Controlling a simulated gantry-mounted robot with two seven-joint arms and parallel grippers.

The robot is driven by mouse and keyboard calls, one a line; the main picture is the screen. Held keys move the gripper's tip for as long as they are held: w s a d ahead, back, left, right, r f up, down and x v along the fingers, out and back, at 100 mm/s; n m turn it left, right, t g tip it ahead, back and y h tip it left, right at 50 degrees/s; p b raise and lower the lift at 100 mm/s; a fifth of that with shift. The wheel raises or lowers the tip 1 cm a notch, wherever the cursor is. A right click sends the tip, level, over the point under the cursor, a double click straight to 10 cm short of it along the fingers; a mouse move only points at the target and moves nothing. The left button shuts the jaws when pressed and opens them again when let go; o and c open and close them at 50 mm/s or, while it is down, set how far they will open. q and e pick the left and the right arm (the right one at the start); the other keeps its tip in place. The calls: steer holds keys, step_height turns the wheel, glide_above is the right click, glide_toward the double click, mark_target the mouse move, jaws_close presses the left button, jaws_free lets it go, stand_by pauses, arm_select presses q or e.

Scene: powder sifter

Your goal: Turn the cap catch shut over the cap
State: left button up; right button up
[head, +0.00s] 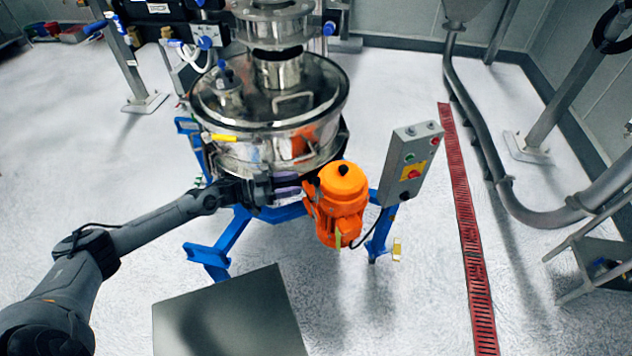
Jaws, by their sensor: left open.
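The powder sifter (265,130) is a round polished steel drum on a blue frame. On the left of its lid stands a small steel port (229,92) with a blue knob on top; this may be the cap, but I cannot make out the catch. My left arm reaches in from the left, and my left gripper (287,186) is open low at the drum's front, beside the orange motor. Its fingertips are small and partly lost against the drum and motor. My right gripper is out of view.
The orange motor (340,203) is close to the right of my left gripper. A grey control box (410,160) with buttons stands farther right. A grey plate (228,318) is at the front. The floor on the right has a red drain grate (465,215).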

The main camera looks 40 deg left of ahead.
mark_target(317, 179)
arm_select(q)
steer(key=x, duration=0.8)
steer(key=shift+d, duration=0.1)
